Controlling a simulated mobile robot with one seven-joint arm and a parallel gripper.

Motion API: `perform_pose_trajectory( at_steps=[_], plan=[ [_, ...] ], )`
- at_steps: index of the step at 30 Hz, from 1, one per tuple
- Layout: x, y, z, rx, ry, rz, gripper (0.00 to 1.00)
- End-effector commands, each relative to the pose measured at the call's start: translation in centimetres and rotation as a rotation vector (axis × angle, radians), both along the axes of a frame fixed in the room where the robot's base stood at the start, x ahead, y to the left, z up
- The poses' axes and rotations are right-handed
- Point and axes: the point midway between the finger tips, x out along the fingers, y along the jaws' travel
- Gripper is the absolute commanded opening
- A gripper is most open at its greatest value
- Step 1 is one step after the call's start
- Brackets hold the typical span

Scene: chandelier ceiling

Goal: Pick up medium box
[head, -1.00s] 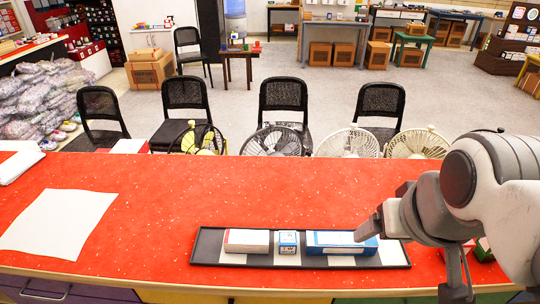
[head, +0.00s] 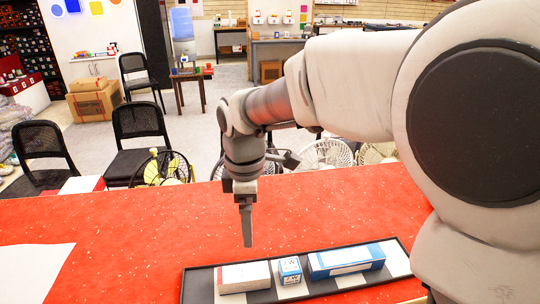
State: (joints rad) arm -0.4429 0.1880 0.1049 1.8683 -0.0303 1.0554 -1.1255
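Three boxes lie in a row on a black tray (head: 195,287). At the left is a flat white box with a reddish side (head: 245,277). In the middle is a small blue and white box (head: 290,270). At the right is a longer blue box with a white label (head: 346,260). By size, the white box looks like the medium one. My gripper (head: 246,238) points down above the red counter, just behind the white box in the picture, and appears apart from it. Its fingers overlap edge-on, so their opening is hidden. No held object shows.
The red counter (head: 130,225) is mostly clear left of the tray. A white sheet (head: 35,272) lies at its left. Black chairs (head: 139,125) and several fans (head: 165,168) stand beyond its far edge. My arm covers the right side.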

Motion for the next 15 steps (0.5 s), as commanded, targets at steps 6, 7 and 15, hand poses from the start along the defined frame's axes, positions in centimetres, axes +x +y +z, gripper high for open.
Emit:
perform_pose_trajectory(
  at_steps=[6, 7, 15],
  plan=[
    [0.2, 2.0, -2.3, -0.013, 0.03, 0.116, 0.97],
    [0.2, 2.1, -2.6, -0.013, 0.032, 0.12, 0.97],
    [0.1, 2.0, -8.2, -0.015, 0.034, 0.12, 0.97]
  ],
)
